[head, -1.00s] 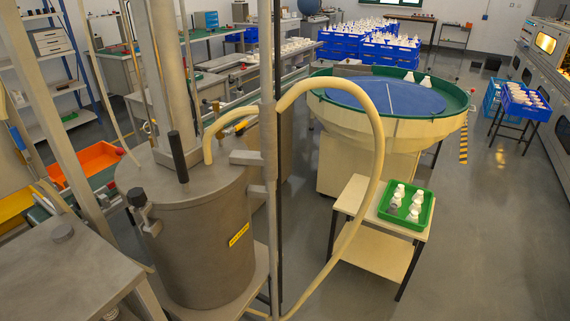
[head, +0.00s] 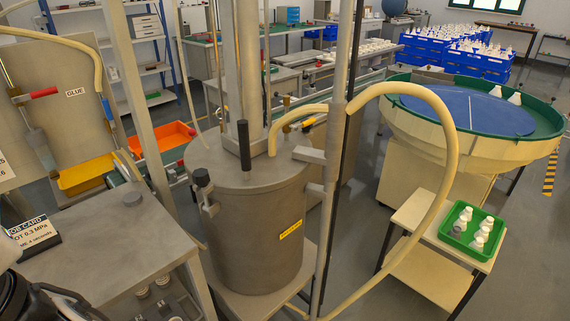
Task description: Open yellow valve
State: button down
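A small yellow part (head: 309,121) shows behind the pale hose, just right of the steel tank's lid. It is partly hidden, and I cannot tell whether it is the yellow valve or how it is set. The steel tank (head: 246,215) stands in the middle with a yellow label on its side. On the panel at the left are a red handle (head: 40,94) and a blue handle (head: 107,110) beside a GLUE label (head: 75,92). A black and white part of my arm shows at the lower left edge. My gripper's fingers are not in view.
A steel table (head: 100,235) with a job card (head: 34,232) stands at the left front. Posts and a pale hose (head: 447,150) rise beside the tank. A small stand with a green tray (head: 458,238) and a round feeder (head: 470,130) are at the right.

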aim_at(309, 121)
jog(key=i+l, duration=0.15)
jog(key=l, duration=0.2)
jog(key=i+l, duration=0.35)
jog(key=l, duration=0.3)
jog(key=i+j+z, duration=0.1)
jog(key=z, duration=0.25)
jog(key=i+u, duration=0.3)
jog(key=i, duration=0.6)
